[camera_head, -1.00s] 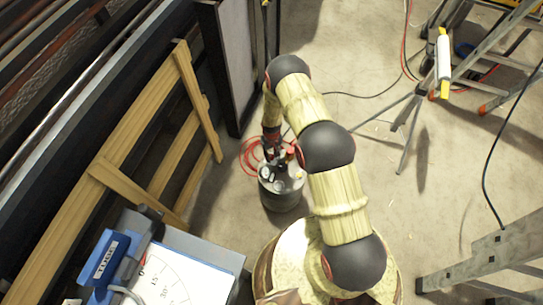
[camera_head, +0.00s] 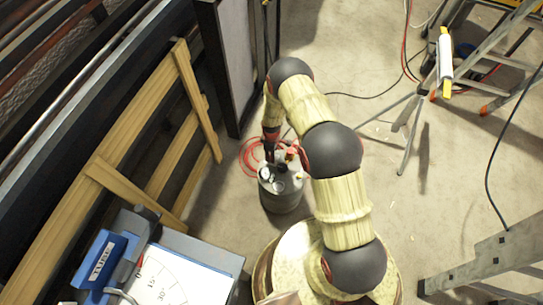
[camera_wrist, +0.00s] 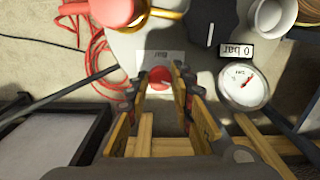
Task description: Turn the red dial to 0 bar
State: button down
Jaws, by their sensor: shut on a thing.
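The red dial (camera_wrist: 160,76) sits on top of the grey tank, in front of a white label reading "Bar" (camera_wrist: 160,58). My gripper (camera_wrist: 160,88) is shut on the dial, with one finger on each side of it in the wrist view. A round white gauge (camera_wrist: 243,86) stands to the right of the dial; its red needle points up and right, but the numbers are too small to read. A plate reading "0 bar" (camera_wrist: 235,50) is above the gauge. In the head view the grey tank (camera_head: 284,200) stands on the floor below my gripper, and the dial is not clear there.
A larger red knob (camera_wrist: 112,10) and a white cup-like fitting (camera_wrist: 272,16) are also on the tank top. A red hose (camera_wrist: 97,55) lies coiled beside it. Wooden laths (camera_head: 140,120) lean at the left.

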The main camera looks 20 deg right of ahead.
jog(key=shift+n, duration=1.9)
jog(key=c, duration=1.6)
grip_release()
jog(key=shift+a, duration=0.1)
jog(key=shift+c, duration=0.2)
jog(key=shift+o, duration=0.5)
notch_tip(320, 180, up, 12)
